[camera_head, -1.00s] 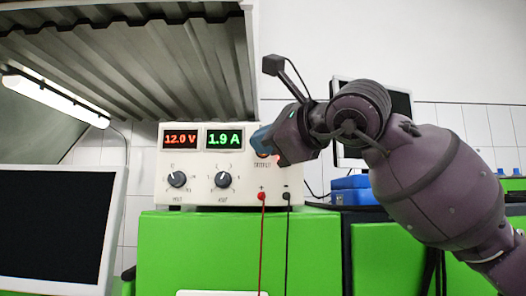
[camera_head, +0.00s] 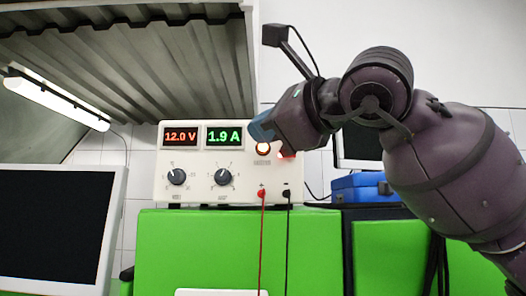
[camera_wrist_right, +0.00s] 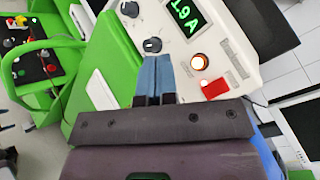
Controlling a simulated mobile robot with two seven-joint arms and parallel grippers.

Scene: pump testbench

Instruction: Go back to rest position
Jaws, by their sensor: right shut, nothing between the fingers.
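My right gripper (camera_head: 260,127) is in front of the upper right part of a white power supply (camera_head: 210,165). Its blue fingers (camera_wrist_right: 154,75) are shut together with nothing between them in the right wrist view. The power supply reads 12.0 V in orange and 1.9 A in green. The fingertips look apart from the button. The gripper hides the panel's upper right corner in the head view. My left gripper is not in view.
The supply stands on a green cabinet (camera_head: 240,245). A red lead (camera_head: 262,235) and a black lead hang from its front. A dark monitor (camera_head: 55,230) stands at left, a blue box (camera_head: 357,187) at right. A corrugated canopy (camera_head: 130,65) hangs above.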

